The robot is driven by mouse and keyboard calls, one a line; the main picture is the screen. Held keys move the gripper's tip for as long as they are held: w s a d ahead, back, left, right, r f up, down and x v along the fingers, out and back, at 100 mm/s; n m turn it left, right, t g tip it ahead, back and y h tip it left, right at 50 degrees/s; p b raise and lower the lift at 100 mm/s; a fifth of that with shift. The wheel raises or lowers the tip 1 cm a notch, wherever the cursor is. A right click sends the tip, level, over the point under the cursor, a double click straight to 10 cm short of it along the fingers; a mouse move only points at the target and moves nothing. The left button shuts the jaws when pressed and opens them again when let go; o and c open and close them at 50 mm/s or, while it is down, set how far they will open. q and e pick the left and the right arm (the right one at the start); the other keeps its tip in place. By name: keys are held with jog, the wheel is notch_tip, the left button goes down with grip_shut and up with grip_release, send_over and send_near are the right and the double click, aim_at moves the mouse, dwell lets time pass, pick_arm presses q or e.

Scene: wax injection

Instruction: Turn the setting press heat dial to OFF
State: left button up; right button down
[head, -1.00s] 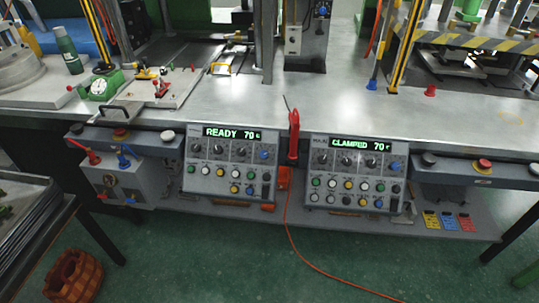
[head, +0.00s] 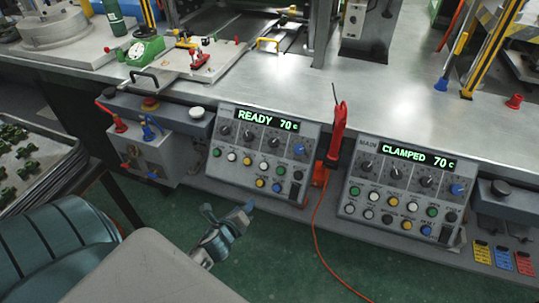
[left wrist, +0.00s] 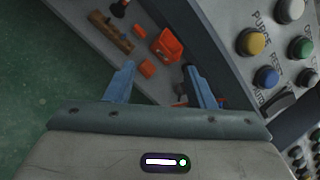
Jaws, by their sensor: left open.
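The left control panel (head: 236,178) has a green display reading READY 70 c. Below it is a row of dark dials (head: 249,136) and one blue knob (head: 299,149); their small labels are unreadable, so I cannot tell which is the heat dial. The right panel (head: 350,207) is marked MAIN and reads CLAMPED 70 c. My left gripper (head: 228,210) is open and empty, in front of and below the left panel, apart from it. In the left wrist view its fingers (left wrist: 160,68) are spread, with panel buttons (left wrist: 265,76) to the right. My right gripper is not in view.
A red tool (head: 338,132) with a trailing cable hangs between the panels. A grey valve box (head: 170,150) stands left of the left panel. A shelf (left wrist: 75,15) below holds orange items (left wrist: 167,46). A tray of green parts (head: 25,160) lies at far left. Green floor is clear below.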

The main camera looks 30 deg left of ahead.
aim_at(272, 145)
pick_arm(q)
jog(key=w+d+r+m+t+h+b, duration=0.1)
jog(key=d+r+m+t, duration=0.15)
jog(key=r+m, duration=0.5)
jog(key=w+d+r+m+t, duration=0.1)
jog(key=r+m+t, duration=0.25)
jog(key=r, duration=0.75)
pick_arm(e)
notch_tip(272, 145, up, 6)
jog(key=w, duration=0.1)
pick_arm(q)
jog(key=shift+m+g, duration=0.3)
jog(key=w, duration=0.3)
jog(key=w+a+p, duration=0.1)
jog(key=w, duration=0.5)
jog(key=shift+a+f, duration=0.2)
jog(key=shift+w+a+f, duration=0.1)
jog(key=shift+w, duration=0.7)
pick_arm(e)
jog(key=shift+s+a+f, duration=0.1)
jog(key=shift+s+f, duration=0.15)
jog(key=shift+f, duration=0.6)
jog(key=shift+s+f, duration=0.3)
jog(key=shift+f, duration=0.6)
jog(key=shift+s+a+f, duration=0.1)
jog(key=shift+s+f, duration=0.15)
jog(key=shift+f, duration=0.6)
pick_arm(q)
jog(key=shift+c, duration=0.4)
jog(key=c, duration=0.9)
